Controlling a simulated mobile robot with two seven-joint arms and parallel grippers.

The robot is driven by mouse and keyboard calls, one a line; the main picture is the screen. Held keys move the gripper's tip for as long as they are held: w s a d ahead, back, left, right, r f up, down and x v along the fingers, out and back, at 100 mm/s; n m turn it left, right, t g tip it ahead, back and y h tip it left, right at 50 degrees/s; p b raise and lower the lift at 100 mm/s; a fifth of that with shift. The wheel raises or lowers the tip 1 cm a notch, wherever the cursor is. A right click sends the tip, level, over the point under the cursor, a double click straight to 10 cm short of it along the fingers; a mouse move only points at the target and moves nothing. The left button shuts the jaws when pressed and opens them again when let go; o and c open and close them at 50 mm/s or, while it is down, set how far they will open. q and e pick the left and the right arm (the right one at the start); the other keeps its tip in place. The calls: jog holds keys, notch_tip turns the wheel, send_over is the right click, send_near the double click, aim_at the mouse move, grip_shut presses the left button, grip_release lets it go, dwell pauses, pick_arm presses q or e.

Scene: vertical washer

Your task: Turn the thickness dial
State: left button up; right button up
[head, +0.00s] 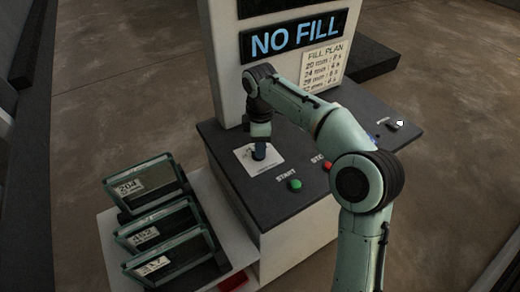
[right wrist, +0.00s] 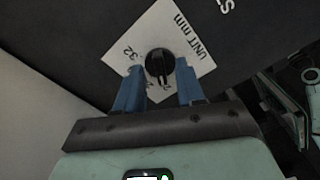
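The black round thickness dial (right wrist: 159,64) sits on a white square plate (right wrist: 181,25) marked "UNIT mm" and "32"; other marks are partly hidden. The plate also shows on the dark console top in the head view (head: 246,160). My right gripper (right wrist: 159,65) points down at the dial, with one blue finger on each side. It is open, with a gap visible between each finger and the knob. In the head view my right gripper (head: 260,151) covers the dial. My left gripper is not in view.
The console carries a green START button (head: 295,185) and a red button (head: 327,165). A "NO FILL" display (head: 295,37) and a "FILL PLAN" sheet (head: 322,65) are on the upright panel behind. Several labelled glass panes (head: 150,186) stand in a rack at left.

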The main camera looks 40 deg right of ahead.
jog(key=shift+f, duration=0.65)
grip_shut()
